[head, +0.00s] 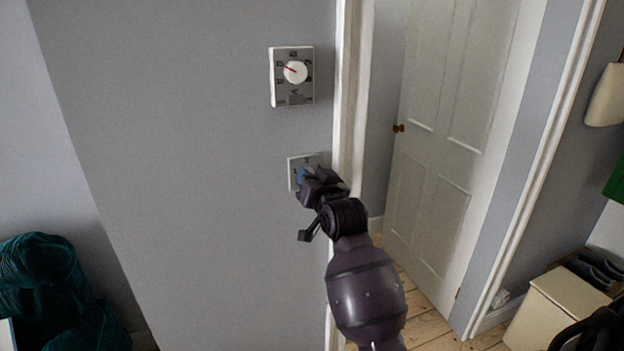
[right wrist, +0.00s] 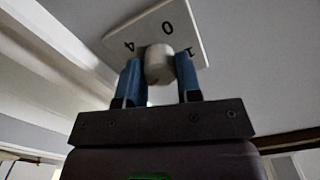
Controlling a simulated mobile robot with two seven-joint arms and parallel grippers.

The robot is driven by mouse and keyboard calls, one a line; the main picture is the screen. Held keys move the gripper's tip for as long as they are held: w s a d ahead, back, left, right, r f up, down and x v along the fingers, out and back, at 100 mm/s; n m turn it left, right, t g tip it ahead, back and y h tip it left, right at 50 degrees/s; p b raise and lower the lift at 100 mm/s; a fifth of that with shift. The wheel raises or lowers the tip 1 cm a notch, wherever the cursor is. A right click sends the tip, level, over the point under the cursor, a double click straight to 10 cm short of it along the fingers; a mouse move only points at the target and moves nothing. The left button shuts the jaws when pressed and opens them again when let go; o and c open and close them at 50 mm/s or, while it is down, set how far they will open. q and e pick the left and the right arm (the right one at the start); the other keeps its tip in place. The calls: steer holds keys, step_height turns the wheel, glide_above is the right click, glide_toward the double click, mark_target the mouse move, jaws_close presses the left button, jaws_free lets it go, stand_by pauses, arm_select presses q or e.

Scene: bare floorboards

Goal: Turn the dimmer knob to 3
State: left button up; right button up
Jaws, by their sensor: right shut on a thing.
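The dimmer plate is a pale square on the grey wall (head: 312,159), just left of the door frame. In the right wrist view the plate (right wrist: 195,35) shows the figures 0, 4 and 1 around a whitish round knob (right wrist: 159,64). My right gripper (head: 303,175) is at the plate, with one blue finger on each side of the knob, shut on it. The fingers and wrist hide the knob in the head view. My left gripper is not in view.
Above the dimmer hangs another wall control (head: 293,96) with a white dial and red pointer. A white door frame (head: 349,90) stands close on the right, with a panelled door (head: 440,150) beyond. A dark teal seat (head: 60,290) is at lower left. A cream box (head: 555,310) stands at lower right.

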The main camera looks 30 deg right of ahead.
steer(key=o, duration=0.9)
steer(key=shift+o, duration=0.2)
steer(key=shift+s, duration=0.1)
steer(key=b+v, duration=0.1)
steer(key=v, duration=0.9)
steer(key=shift+s, duration=0.25)
steer(key=shift+a, duration=0.15)
